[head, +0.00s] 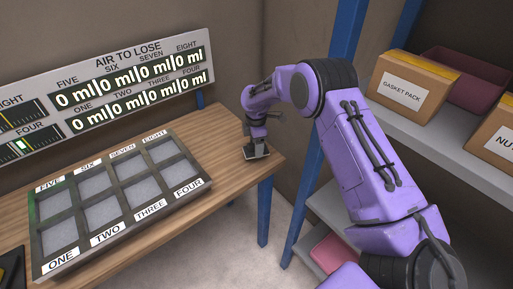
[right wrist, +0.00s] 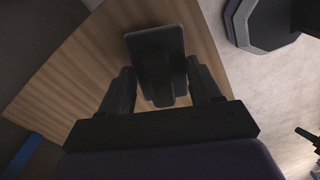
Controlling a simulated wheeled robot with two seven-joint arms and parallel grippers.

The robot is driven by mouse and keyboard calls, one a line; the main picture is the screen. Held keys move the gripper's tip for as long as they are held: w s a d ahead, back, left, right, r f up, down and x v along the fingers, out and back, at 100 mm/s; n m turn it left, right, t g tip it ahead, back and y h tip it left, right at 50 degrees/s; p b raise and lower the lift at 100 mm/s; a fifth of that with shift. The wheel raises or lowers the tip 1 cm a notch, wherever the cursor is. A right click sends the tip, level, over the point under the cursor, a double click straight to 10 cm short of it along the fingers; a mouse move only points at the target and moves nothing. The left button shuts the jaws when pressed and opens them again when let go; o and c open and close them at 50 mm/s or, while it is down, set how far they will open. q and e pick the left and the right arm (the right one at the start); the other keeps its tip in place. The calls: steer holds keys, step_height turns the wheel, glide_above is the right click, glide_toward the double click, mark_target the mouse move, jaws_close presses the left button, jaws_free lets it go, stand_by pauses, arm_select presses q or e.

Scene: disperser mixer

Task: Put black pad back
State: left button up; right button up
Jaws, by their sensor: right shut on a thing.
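In the head view my right gripper (head: 256,146) is at the right end of the wooden table. In the right wrist view its two fingers (right wrist: 161,92) are closed on the black pad (right wrist: 157,48), a dark flat plate with a narrower part between the fingers. The pad also shows in the head view (head: 257,153), at or just above the table top near its right edge; I cannot tell whether it touches. My left gripper is not in view.
A tray with labelled square compartments (head: 122,206) lies on the table (head: 225,130), left of my gripper. A display panel (head: 120,75) stands behind it. Shelves at the right hold a gasket pack box (head: 402,92). A blue post (head: 320,165) rises beside my arm.

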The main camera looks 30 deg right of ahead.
step_height(320, 180, down, 3)
steer(key=shift+w+d+f+p, duration=0.1)
steer(key=shift+d+f+p, duration=0.1)
steer(key=shift+p, duration=0.85)
steer(key=shift+a+f+b, duration=0.1)
steer(key=shift+f+b, duration=0.2)
steer(key=o, duration=0.9)
steer(key=shift+o, duration=0.2)
steer(key=shift+r, duration=0.5)
step_height(320, 180, up, 11)
steer(key=b, duration=0.3)
steer(key=shift+f, duration=0.1)
steer(key=shift+r, duration=0.35)
